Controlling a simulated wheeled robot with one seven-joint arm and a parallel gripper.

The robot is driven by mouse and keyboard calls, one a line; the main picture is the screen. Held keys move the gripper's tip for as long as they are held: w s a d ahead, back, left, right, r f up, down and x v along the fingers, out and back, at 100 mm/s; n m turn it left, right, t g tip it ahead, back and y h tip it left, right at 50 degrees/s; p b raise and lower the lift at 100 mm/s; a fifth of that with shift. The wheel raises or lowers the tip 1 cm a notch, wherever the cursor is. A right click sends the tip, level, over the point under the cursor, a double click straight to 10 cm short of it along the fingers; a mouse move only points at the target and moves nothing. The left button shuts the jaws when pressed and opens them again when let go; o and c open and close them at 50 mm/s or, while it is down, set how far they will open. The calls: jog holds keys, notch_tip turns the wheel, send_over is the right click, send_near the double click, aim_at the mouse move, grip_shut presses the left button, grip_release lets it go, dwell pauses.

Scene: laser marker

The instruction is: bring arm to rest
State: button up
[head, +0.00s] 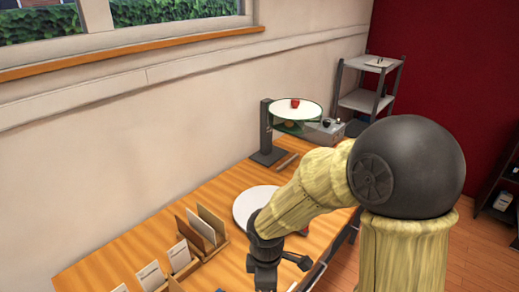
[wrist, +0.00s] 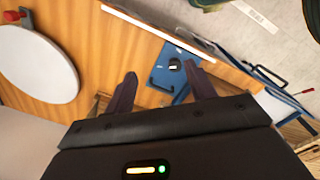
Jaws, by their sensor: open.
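My arm spans the right half of the head view, bent down over the wooden table (head: 120,255). My gripper (head: 278,262) is at the lower middle there, partly cut off by the bottom edge. In the wrist view my gripper (wrist: 162,78) shows two dark fingers spread apart with nothing held between them. The laser marker (head: 267,140) has a dark column, a white round top with a red knob and a green see-through guard. A white round plate (head: 252,204) lies on the table, partly behind my arm; a white disc (wrist: 38,65) shows in the wrist view.
Wooden holders with panels (head: 208,228) stand at the table's front left. A grey shelf rack (head: 368,85) stands at the back.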

jog(key=s+d+r+m+t, duration=0.2)
jog(key=d+r+m, duration=0.2)
jog(key=d+m, duration=0.9)
jog(key=m, duration=0.4)
jog(key=shift+s+d+r, duration=0.15)
jog(key=shift+d, duration=0.25)
